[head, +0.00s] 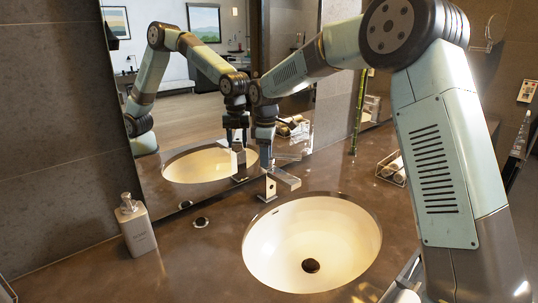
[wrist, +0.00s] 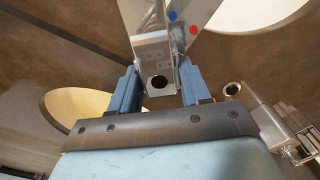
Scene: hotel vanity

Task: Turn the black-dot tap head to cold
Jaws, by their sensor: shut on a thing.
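The metal tap (head: 284,179) stands at the back of the basin, with its spout reaching over the rim. My gripper (head: 266,164) comes down on it from above. In the wrist view, my gripper (wrist: 159,78) has one blue finger on each side of the tap head (wrist: 150,50) and is shut on it. The black dot (wrist: 160,82) shows on the head between the fingers. A blue dot (wrist: 172,16) and a red dot (wrist: 193,29) sit side by side near the spout. In the head view the tap head is largely hidden by my gripper.
The white basin (head: 285,255) lies in front of the tap. A soap dispenser (head: 136,228) and a round counter fitting (head: 201,222) are to the left. The mirror (head: 190,95) stands close behind.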

